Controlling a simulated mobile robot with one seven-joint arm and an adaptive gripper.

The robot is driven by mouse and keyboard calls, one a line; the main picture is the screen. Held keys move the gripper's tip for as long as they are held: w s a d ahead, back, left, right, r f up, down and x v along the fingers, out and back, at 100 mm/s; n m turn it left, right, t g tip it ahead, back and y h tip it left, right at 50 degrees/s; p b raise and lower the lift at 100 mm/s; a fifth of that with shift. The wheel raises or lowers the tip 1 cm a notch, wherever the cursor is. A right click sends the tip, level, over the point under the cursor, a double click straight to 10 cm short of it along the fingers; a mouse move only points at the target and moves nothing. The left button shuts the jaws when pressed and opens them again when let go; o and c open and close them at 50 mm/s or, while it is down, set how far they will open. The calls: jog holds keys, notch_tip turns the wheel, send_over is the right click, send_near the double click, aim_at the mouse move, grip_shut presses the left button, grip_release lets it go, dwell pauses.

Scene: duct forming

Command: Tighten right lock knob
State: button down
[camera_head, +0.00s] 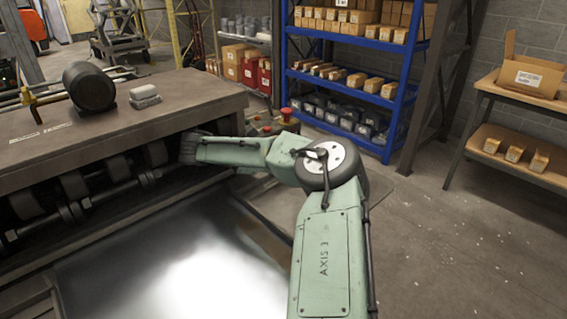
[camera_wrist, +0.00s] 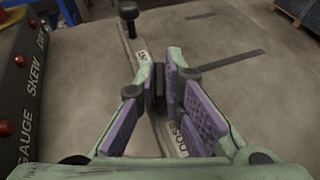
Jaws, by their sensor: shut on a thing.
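In the wrist view my gripper (camera_wrist: 168,85) has its two purple-padded fingers closed around a small dark knob (camera_wrist: 159,78), which is mostly hidden between the pads. The knob sits over a pale narrow label strip (camera_wrist: 136,50). The strip's lettering reads "LOOSE" near the fingers, and the word farther along is partly unclear. A black round-topped handle (camera_wrist: 128,12) stands at the strip's far end, apart from the fingers. In the head view my arm reaches left to the right end of the forming machine (camera_head: 120,120); the fingers and knob cannot be made out there.
A dark panel (camera_wrist: 22,95) with red buttons and words such as "GAUGE" and "SKEW" runs close along the left. A shiny metal sheet (camera_head: 170,265) lies before the machine's rollers. Blue shelving (camera_head: 390,95) and a workbench (camera_head: 525,100) stand behind; the right floor is open.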

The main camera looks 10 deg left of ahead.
jog(key=shift+s+a+f+g, duration=0.15)
jog(key=shift+a+f+g, duration=0.05)
jog(key=shift+f+g, duration=0.1)
jog(key=c, duration=1.7)
grip_release()
jog(key=shift+d, duration=0.1)
